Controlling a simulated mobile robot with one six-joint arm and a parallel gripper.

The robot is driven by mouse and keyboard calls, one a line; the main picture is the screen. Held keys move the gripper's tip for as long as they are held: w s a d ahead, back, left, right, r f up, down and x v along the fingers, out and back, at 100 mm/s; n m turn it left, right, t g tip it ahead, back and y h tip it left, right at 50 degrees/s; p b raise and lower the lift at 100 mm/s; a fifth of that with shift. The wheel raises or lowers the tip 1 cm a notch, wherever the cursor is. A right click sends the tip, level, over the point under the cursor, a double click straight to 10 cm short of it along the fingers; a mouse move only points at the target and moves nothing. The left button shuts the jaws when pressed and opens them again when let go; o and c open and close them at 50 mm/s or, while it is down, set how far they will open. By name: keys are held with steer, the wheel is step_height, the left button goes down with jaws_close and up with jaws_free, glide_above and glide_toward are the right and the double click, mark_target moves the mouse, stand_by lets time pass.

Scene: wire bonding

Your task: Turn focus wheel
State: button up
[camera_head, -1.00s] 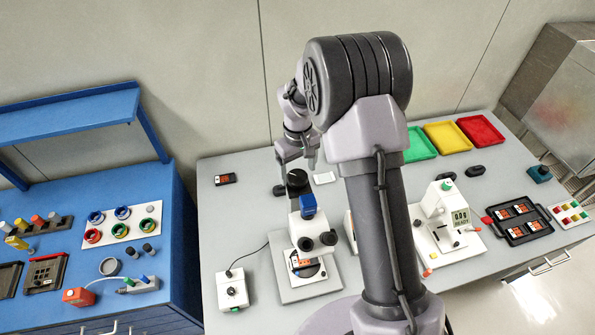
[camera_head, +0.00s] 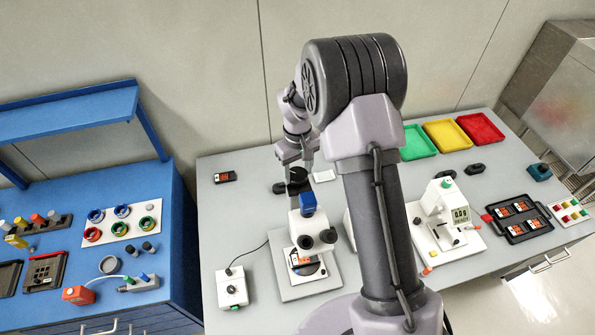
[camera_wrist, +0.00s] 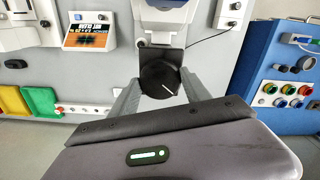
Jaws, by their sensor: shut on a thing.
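In the head view the microscope (camera_head: 308,228) is white with a blue part and black eyepieces, on a grey base plate (camera_head: 290,292). There my gripper (camera_head: 296,160) is at the black top of the microscope, and the fingertips are too small to judge.
A white control box (camera_head: 232,288) with a cable stands left of the microscope. A white bonding machine (camera_head: 442,218) and a black tray (camera_head: 520,222) are to the right. Green (camera_head: 416,143), yellow (camera_head: 446,137) and red (camera_head: 481,130) trays sit at the back.

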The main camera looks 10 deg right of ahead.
mark_target(297, 174)
steer(key=m+b, duration=0.2)
steer(key=shift+f+b, duration=0.15)
steer(key=shift+b, duration=0.15)
steer(key=shift+m+b, duration=1.3)
steer(key=shift+m, duration=0.6)
steer(key=shift+r, duration=0.2)
steer(key=o, duration=1.4)
step_height(297, 174, up, 17)
steer(key=shift+r+p, duration=0.2)
steer(key=shift+p, duration=0.25)
